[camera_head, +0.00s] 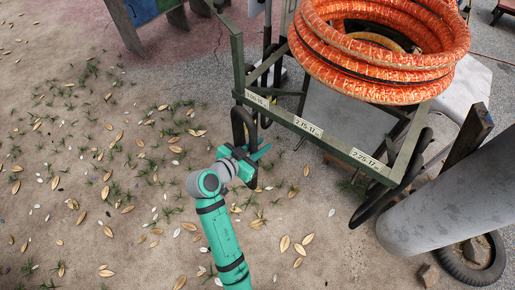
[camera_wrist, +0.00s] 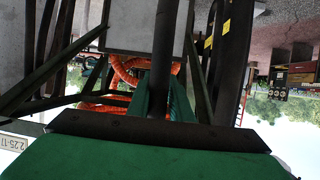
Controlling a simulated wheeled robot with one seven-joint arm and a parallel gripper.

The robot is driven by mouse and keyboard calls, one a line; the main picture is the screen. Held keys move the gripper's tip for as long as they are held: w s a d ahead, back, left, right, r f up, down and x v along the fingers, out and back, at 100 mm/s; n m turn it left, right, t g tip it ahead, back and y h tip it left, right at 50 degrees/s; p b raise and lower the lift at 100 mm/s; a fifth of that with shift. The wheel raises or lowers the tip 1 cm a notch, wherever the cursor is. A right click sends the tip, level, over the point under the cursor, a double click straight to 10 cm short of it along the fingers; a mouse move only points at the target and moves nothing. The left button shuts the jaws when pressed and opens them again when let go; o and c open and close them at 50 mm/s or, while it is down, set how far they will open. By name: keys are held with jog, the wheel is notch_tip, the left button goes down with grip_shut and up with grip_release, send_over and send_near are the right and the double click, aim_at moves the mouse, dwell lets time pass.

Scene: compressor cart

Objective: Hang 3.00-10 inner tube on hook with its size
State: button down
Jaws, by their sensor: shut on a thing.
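My gripper (camera_head: 262,153) is at the end of the green arm, just below the left end of the cart's front rail. It is shut on a black inner tube (camera_head: 237,125), which stands upright below the leftmost size label (camera_head: 257,98). That label is blurred and seems to read 3.00-10. In the wrist view, a dark tube section (camera_wrist: 163,60) runs between the green fingers (camera_wrist: 163,103). The other labels read 2.75-17 (camera_head: 308,127) and 2.25-17 (camera_head: 365,159). I cannot tell whether the held tube rests on a hook; the hook is hidden.
Another dark tube (camera_head: 390,203) hangs at the rail's right end. A coiled orange hose (camera_head: 385,75) lies on the cart. A grey cylinder (camera_head: 455,200) and a tire (camera_head: 475,262) are at the right. The leaf-strewn ground (camera_head: 100,200) left of the cart is open.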

jog(key=shift+w+d+f, duration=0.55)
jog(key=shift+w+f, duration=0.15)
jog(key=shift+w, duration=0.05)
jog(key=shift+w+d+f, duration=0.5)
jog(key=shift+w+f, duration=0.15)
jog(key=shift+w, duration=0.1)
jog(key=c, duration=1.5)
grip_release()
jog(key=shift+f, duration=0.1)
jog(key=shift+s, duration=0.1)
